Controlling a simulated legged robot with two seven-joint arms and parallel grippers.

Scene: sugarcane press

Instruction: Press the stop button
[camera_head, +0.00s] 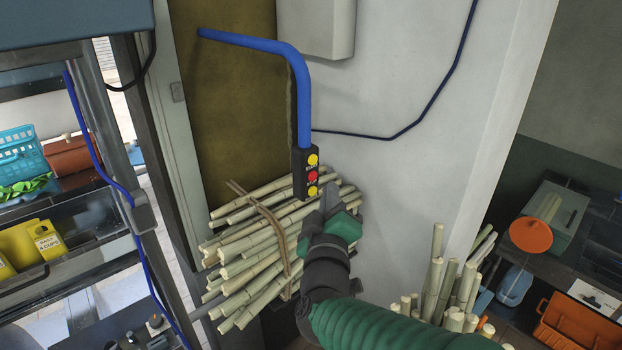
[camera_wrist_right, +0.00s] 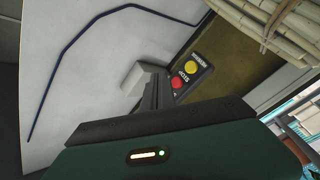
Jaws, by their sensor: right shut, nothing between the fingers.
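The black control box (camera_head: 299,172) hangs at the lower end of a blue pipe (camera_head: 303,100). It has a red stop button (camera_head: 312,176) between two yellow buttons. In the right wrist view the red button (camera_wrist_right: 177,83) shows right beside my fingertips, with a STOP label near it and a yellow button (camera_wrist_right: 191,67) beyond. My right gripper (camera_head: 329,194) is shut and empty, just right of and below the box. Its fingers (camera_wrist_right: 157,88) partly hide the box in the wrist view; I cannot tell whether they touch it. My left gripper is not in view.
A tied bundle of cane (camera_head: 262,235) lies behind and below the box. More cane stalks (camera_head: 445,285) stand at the right. A metal shelf (camera_head: 75,250) is at the left.

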